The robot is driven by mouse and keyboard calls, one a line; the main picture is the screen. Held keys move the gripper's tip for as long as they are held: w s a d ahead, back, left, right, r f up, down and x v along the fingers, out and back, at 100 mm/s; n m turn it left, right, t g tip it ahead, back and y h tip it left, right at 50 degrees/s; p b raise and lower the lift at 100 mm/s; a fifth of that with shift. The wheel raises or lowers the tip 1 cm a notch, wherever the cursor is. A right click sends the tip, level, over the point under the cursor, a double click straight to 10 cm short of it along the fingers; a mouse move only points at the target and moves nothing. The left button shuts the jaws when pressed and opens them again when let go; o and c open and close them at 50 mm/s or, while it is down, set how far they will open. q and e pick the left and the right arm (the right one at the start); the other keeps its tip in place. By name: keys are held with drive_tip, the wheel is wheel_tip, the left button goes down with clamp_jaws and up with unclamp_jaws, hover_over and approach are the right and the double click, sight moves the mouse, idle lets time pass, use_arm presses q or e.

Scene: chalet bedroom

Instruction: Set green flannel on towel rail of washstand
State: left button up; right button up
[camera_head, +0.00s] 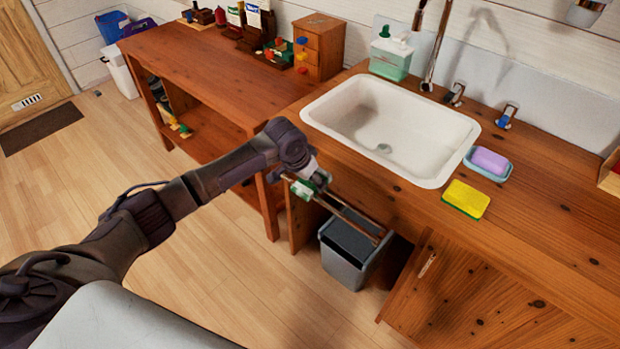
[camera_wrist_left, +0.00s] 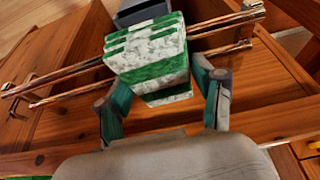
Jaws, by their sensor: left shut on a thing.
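The green and white flannel (camera_wrist_left: 148,50) is a folded, blocky bundle between the fingers of my left gripper (camera_wrist_left: 162,92). In the head view, the flannel (camera_head: 303,189) shows small and partly hidden under my left gripper (camera_head: 311,180). The towel rail (camera_head: 348,212) has two copper-coloured bars on the front of the washstand (camera_head: 390,195). In the left wrist view, the flannel covers the middle of the rail (camera_wrist_left: 60,81). I cannot tell whether it touches the bars or is just above them. My right gripper is out of view.
A grey bin (camera_head: 345,262) stands below the rail. The sink (camera_head: 385,125) is set in the top, with a yellow sponge (camera_head: 465,199) and purple soap (camera_head: 490,160) to its right. A wooden workbench (camera_head: 200,65) adjoins at left. The floor (camera_head: 120,170) is mostly clear.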

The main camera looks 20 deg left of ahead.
use_arm(q)
drive_tip(key=shift+f, duration=0.15)
drive_tip(key=o, duration=1)
drive_tip(key=shift+r, duration=0.35)
drive_tip(key=v, duration=1.1)
drive_tip(key=shift+r+p, duration=0.35)
drive_tip(key=shift+s+d+f, duration=0.1)
drive_tip(key=shift+s, duration=0.05)
